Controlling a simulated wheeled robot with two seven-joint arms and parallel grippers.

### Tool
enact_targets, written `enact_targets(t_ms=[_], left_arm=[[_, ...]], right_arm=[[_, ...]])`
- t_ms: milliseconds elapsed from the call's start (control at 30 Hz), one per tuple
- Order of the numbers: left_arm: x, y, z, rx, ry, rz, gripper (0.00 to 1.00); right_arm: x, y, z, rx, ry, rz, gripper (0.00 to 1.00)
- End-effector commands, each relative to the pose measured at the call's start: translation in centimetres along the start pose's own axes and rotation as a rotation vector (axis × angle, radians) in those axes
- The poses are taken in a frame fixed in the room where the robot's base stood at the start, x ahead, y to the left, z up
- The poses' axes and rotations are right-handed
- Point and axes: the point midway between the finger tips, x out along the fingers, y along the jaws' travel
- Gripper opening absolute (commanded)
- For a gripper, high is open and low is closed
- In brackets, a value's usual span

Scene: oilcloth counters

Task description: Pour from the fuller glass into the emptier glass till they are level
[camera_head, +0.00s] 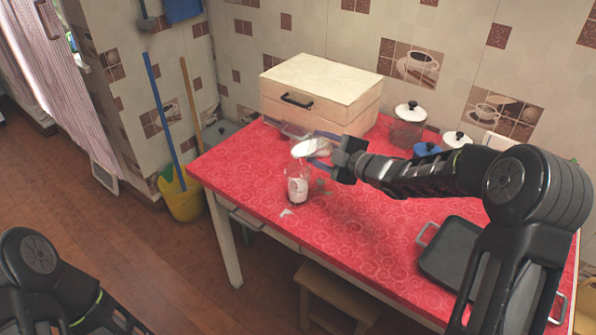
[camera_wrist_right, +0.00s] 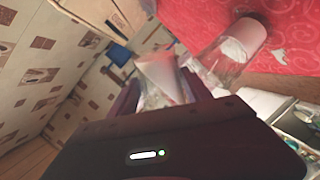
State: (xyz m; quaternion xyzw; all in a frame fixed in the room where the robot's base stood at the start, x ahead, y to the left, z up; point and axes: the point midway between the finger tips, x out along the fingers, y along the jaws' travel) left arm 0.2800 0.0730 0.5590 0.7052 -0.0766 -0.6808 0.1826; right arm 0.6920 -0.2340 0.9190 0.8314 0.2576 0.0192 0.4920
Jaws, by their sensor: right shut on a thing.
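My right gripper (camera_head: 332,161) is shut on a glass (camera_head: 311,148) with white liquid in it. This glass is held above the table, tipped far over, its mouth end to the left. A second glass (camera_head: 297,186) stands upright on the red cloth just below that mouth, with white liquid in its lower part. I cannot make out a stream between them. In the right wrist view the held glass (camera_wrist_right: 157,75) sits between the fingers, and the standing glass (camera_wrist_right: 232,50) is beside it, apart from the gripper. My left gripper is out of view; only part of that arm shows.
A cream box (camera_head: 320,88) stands at the back of the red table (camera_head: 350,235), with lidded jars (camera_head: 408,128) to its right. A dark pan (camera_head: 455,255) lies at the right. The front-middle cloth is mostly clear, with a small white scrap (camera_head: 286,212).

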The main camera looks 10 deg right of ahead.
Motion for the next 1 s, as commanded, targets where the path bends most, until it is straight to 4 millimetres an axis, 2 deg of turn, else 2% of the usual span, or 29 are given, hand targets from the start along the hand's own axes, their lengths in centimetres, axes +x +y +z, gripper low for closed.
enact_targets(t_ms=[833,933,1000], left_arm=[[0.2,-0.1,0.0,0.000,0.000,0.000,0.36],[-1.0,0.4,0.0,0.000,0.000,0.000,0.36],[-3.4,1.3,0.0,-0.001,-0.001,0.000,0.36]], right_arm=[[-0.1,0.4,0.1,-0.023,-0.004,0.002,0.00],[0.0,0.1,0.5,0.072,0.017,0.000,0.00],[-0.3,1.2,-0.2,0.210,0.053,0.002,0.00]])
